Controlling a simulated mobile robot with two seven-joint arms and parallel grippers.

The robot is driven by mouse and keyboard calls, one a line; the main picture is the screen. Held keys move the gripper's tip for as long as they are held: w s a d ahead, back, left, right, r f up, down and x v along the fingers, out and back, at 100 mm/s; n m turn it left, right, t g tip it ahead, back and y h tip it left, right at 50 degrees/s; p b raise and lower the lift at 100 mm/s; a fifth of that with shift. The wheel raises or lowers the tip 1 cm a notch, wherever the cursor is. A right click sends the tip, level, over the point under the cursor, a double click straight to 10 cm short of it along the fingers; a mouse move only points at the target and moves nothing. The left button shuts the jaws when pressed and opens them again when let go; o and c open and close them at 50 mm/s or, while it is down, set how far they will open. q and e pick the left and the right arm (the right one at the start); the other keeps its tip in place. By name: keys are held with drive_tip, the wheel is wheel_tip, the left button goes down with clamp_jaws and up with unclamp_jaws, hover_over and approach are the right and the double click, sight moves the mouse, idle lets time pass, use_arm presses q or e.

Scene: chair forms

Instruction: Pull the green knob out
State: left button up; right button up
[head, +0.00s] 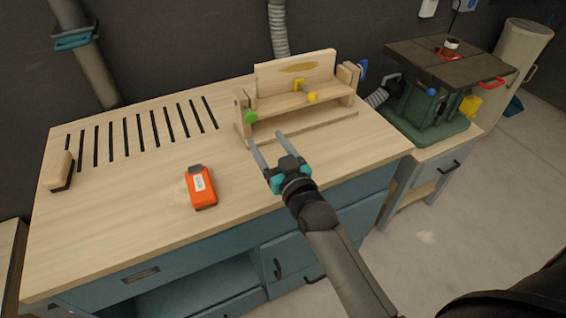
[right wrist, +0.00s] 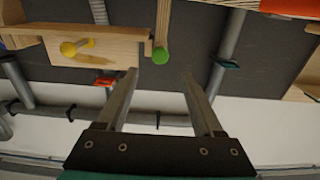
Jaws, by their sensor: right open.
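The green knob (head: 250,117) is on the left end of a wooden fixture (head: 298,106) that stands at the back of the workbench. The knob also shows in the right wrist view (right wrist: 160,56), just beyond and between my fingertips. My right gripper (head: 266,146) is open and empty, in front of the knob and apart from it. Its two fingers also show in the right wrist view (right wrist: 160,74). My left gripper does not show.
The workbench top (head: 120,220) is mostly clear. An orange device (head: 202,188) lies on it, and a wooden brush (head: 57,170) lies at the left edge. Dark slots (head: 140,132) run along the back. A green machine (head: 432,100) stands to the right on its own stand.

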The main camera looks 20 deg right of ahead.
drive_tip(key=s, duration=0.7)
drive_tip(key=shift+s+d, duration=0.15)
drive_tip(key=shift+s, duration=0.15)
